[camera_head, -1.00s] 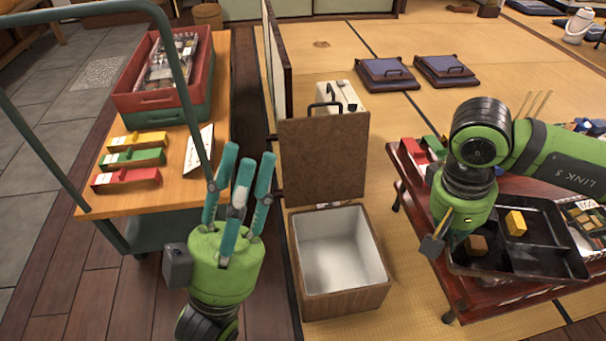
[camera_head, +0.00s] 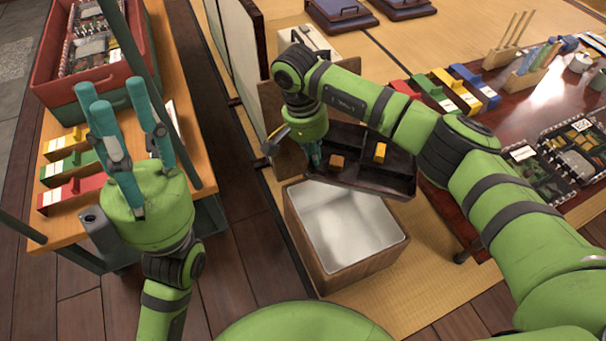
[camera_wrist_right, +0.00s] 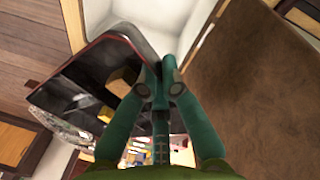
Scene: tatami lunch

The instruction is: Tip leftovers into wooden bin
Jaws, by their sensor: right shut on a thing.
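The black compartment tray (camera_head: 402,171) is held in the air behind and partly over the wooden bin (camera_head: 363,268). A brown block (camera_head: 337,162) and a yellow block (camera_head: 380,152) lie in it. My right gripper (camera_head: 313,158) is shut on the tray's left end. In the right wrist view its fingers (camera_wrist_right: 161,88) pinch the tray's wall (camera_wrist_right: 133,36). The bin is open, with a white, empty-looking inside; its brown lid (camera_wrist_right: 245,88) stands raised behind. My left gripper (camera_head: 118,112) is open and empty, fingers up, left of the bin.
A wooden-topped cart (camera_head: 197,165) at left carries red, green and yellow boxes and a red crate (camera_head: 128,62). The low dark red table (camera_head: 520,75) at right holds coloured boxes and patterned trays. Floor cushions (camera_head: 340,14) lie behind.

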